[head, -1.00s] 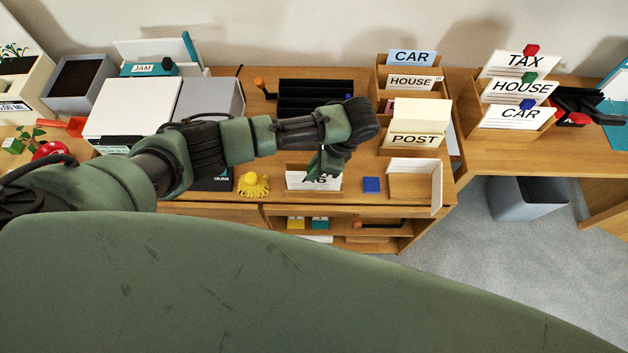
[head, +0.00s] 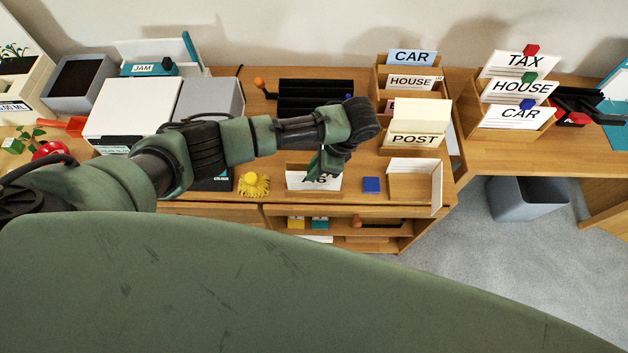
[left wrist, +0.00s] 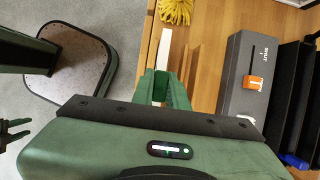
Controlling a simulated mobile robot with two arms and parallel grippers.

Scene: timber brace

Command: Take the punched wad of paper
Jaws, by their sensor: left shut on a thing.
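My left gripper (head: 318,172) points down at a white card with large letters (head: 300,181) at the desk's front edge, and its fingers cover part of the lettering. A low wooden holder (head: 296,167) stands directly behind the card. In the left wrist view the green fingers (left wrist: 162,98) are shut on a thin wad of paper, mostly hidden between them. The white card edge (left wrist: 164,48) runs up from the fingers, beside the brown holder strip (left wrist: 190,62). The punch holes cannot be seen. My right gripper (left wrist: 18,129) is small at the left wrist view's edge, its prongs apart.
A yellow tasselled thing (head: 253,184) lies left of the card and a blue block (head: 371,185) right of it. A grey device with an orange part (left wrist: 247,75) and a black rack (head: 316,92) stand behind. Labelled card holders (head: 414,139) and an open tray (head: 410,186) are to the right.

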